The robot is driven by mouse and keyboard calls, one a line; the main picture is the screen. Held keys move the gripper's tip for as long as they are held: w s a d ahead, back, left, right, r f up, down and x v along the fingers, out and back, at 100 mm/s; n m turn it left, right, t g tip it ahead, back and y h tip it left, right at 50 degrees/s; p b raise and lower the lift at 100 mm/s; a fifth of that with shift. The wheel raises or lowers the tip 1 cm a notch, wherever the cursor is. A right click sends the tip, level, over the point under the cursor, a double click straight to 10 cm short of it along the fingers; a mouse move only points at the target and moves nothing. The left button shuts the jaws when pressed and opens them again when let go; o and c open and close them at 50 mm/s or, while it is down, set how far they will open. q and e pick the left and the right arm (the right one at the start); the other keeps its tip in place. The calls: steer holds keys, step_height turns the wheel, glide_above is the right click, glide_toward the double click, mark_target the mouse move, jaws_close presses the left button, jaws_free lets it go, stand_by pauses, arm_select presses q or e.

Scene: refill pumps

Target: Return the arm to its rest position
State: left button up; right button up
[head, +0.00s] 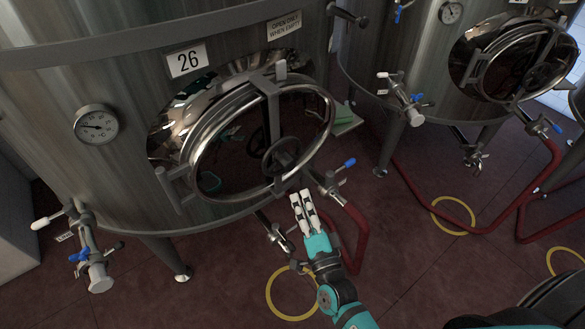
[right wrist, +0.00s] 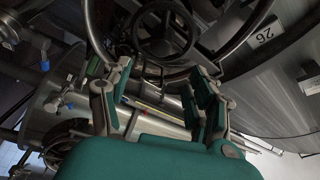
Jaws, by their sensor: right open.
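My right gripper (head: 304,212) is in the middle of the head view, in front of the lower right of the round hatch on tank 26. Its white fingers are open, and I see nothing between them. It also shows in the right wrist view (right wrist: 160,95), with the fingers apart and pipework and the tank behind them. My right arm (head: 335,290) comes in from the bottom of the head view. I cannot tell whether the fingers touch the tank's fittings. My left gripper is not in view.
Tank 26 (head: 50,140) has a round hatch (head: 190,150) with a handwheel (head: 282,156). A blue-handled valve (head: 332,188) and a red hose (head: 356,232) are right beside my gripper. A second tank (head: 400,60) stands at right. Yellow rings (head: 454,230) mark the open red floor.

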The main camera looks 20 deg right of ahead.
steer(key=s+f+n+g+y, duration=0.1)
steer(key=s+f+n+g, duration=0.25)
steer(key=f, duration=0.75)
steer(key=s+a+f+n+g+y, duration=0.1)
steer(key=s+f+n+g, duration=0.3)
steer(key=f, duration=0.7)
steer(key=s+f+n+g, duration=0.2)
steer(key=s+f, duration=0.4)
steer(key=f, duration=0.5)
steer(key=s+d+f+n+g, duration=0.2)
steer(key=s+f, duration=0.3)
steer(key=s, duration=0.3)
steer(key=s+d+f+n+g+h+b, duration=0.1)
steer(key=s+d+f+n+g, duration=0.2)
steer(key=s, duration=0.6)
steer(key=s+d+f+n+g, duration=0.2)
steer(key=s+f+g, duration=0.2)
steer(key=s+f, duration=0.3)
steer(key=shift+s+d+h, duration=0.3)
steer(key=shift+s, duration=0.7)
steer(key=shift+c, duration=0.4)
